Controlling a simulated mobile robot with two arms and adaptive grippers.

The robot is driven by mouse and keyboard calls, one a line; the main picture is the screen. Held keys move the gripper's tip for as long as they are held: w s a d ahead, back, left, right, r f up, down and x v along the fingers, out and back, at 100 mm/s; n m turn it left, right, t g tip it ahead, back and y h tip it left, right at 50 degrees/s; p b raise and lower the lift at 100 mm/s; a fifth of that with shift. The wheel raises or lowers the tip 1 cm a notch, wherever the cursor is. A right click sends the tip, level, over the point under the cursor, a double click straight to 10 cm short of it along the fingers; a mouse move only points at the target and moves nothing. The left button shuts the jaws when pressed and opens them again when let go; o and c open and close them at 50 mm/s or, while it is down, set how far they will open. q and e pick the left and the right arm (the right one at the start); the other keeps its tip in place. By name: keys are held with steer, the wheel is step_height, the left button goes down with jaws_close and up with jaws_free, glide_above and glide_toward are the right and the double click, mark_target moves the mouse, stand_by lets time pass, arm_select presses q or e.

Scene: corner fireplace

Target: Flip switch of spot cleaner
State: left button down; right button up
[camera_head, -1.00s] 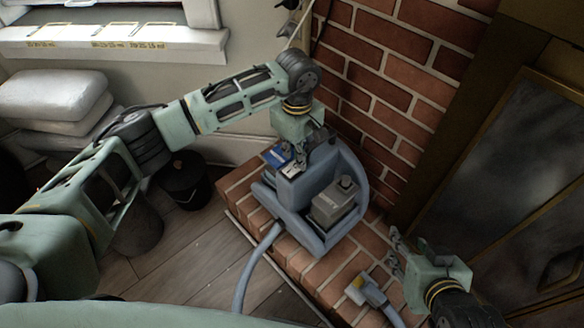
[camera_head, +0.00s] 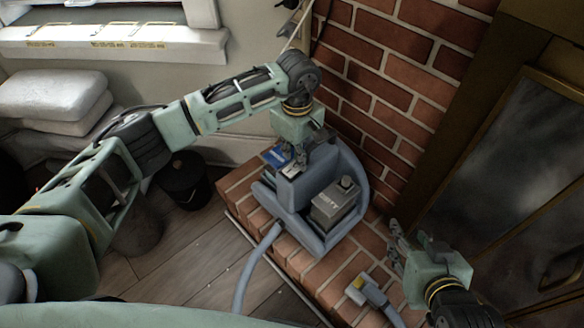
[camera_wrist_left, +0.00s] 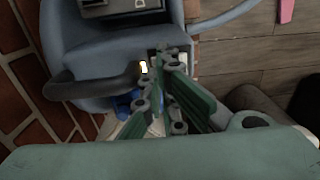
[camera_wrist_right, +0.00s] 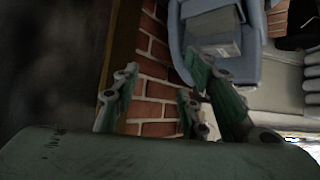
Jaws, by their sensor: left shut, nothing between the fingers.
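The blue-grey spot cleaner (camera_head: 312,212) stands on the brick hearth, with a grey tank (camera_head: 335,203) on its near right side. In the head view my left gripper (camera_head: 300,160) points down at the cleaner's far left part, beside a blue patch (camera_head: 276,156). In the left wrist view my left gripper (camera_wrist_left: 157,75) is shut and empty, its tips at the cleaner's body (camera_wrist_left: 105,50). A small whitish-yellow spot (camera_wrist_left: 143,68) shows beside the tips; I cannot tell whether it is the switch. My right gripper (camera_wrist_right: 155,85) is open and empty over the hearth, apart from the cleaner.
The cleaner's hose (camera_head: 255,265) runs down over the hearth edge. A hose nozzle (camera_head: 368,293) with a yellow part lies on the hearth near my right gripper. A brick wall (camera_head: 400,70) stands close behind the cleaner. A dark bucket (camera_head: 183,182) stands on the floor at left.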

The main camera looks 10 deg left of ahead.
mark_target(296, 165)
arm_select(q)
steer(key=shift+f+b, duration=0.35)
steer(key=shift+f, duration=0.1)
arm_select(e)
steer(key=shift+w+a+r+t+y, duration=0.15)
steer(key=shift+w+a+r+t, duration=0.1)
steer(key=shift+w+r+t, duration=0.3)
steer(key=shift+w+a+r+t+y, duration=0.15)
steer(key=shift+w+a+r+t, duration=0.15)
steer(key=shift+w+r, duration=0.3)
stand_by(0.7)
